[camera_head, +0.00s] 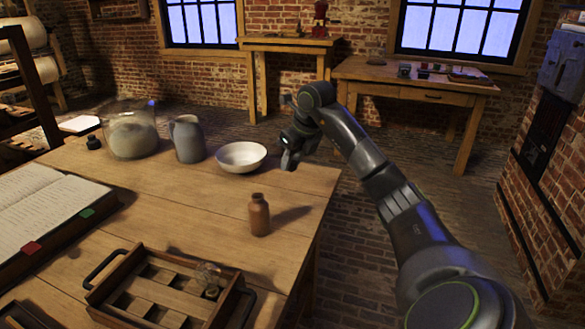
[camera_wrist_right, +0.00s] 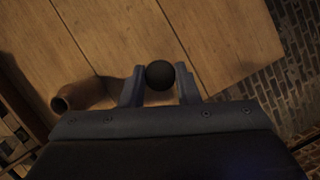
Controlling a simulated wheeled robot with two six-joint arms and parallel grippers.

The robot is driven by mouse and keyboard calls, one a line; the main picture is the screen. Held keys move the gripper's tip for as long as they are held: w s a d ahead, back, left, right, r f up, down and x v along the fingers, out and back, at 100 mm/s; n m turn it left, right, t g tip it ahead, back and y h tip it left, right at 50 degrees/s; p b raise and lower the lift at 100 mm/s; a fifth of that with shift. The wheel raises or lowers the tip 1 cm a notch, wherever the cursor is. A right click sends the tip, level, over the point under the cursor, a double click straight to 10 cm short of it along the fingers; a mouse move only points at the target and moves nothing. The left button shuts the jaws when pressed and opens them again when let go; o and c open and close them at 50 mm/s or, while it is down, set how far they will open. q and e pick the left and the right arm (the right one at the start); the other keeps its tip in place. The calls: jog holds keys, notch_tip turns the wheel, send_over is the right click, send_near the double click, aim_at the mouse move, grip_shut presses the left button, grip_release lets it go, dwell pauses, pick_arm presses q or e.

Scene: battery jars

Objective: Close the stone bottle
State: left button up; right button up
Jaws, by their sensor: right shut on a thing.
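The brown stone bottle (camera_head: 259,215) stands upright near the right edge of the wooden table. In the right wrist view the bottle (camera_wrist_right: 84,94) appears left of the fingers, and its mouth is open. My right gripper (camera_head: 289,160) is raised beyond the bottle, near the table's right edge, apart from the bottle. In the wrist view the right gripper (camera_wrist_right: 160,88) is shut on a round black stopper (camera_wrist_right: 160,75). The stopper cannot be made out clearly in the head view. My left gripper is not in view.
A white bowl (camera_head: 241,156), a grey jug (camera_head: 188,139) and a glass jar (camera_head: 130,135) stand behind the bottle. A wooden compartment tray (camera_head: 130,270) is in front, and an open book (camera_head: 40,215) lies at left. Bare tabletop surrounds the bottle.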

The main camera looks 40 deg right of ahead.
aim_at(293, 163)
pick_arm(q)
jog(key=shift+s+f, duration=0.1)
